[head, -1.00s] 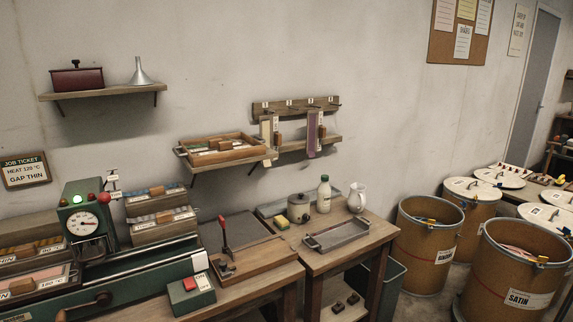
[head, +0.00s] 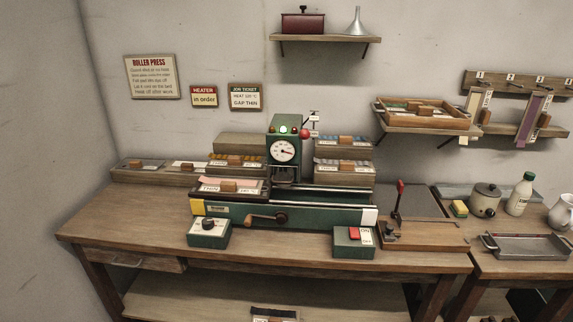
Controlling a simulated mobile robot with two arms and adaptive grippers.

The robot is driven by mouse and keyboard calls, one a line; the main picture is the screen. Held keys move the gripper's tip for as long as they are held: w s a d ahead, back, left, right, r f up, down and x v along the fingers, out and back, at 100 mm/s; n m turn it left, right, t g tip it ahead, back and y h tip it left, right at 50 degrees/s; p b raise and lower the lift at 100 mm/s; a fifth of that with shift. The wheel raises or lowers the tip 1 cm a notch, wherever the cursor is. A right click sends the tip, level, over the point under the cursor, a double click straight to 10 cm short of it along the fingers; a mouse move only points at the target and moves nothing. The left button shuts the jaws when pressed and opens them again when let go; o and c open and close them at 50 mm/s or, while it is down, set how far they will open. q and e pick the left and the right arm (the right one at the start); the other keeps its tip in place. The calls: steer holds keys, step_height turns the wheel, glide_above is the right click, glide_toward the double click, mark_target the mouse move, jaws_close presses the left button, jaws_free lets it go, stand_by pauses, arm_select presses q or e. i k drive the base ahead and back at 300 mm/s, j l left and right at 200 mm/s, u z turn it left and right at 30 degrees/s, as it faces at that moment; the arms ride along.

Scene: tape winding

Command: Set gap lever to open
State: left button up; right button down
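The green roller press (head: 285,160) stands on the wooden workbench, with a round white dial (head: 284,151) on its front. A lever with a red ball knob (head: 304,133) sits at the upper right of the press head, beside a small upright scale with tags (head: 314,122). The tags are too small to read, so I cannot tell the lever's setting. A green lamp (head: 283,129) on top is bright. A hand crank (head: 266,219) is on the front of the press base. Neither of my grippers is in view.
A dial box (head: 208,233) and a red switch box (head: 354,242) stand before the press. A red-handled lever (head: 398,200) on a wooden board stands to the right. Boxes of strips (head: 343,147) flank the press. A job ticket (head: 245,97) reads heat 120 °C, gap thin.

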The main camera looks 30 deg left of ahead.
mark_target(304, 134)
steer(key=u, duration=0.95)
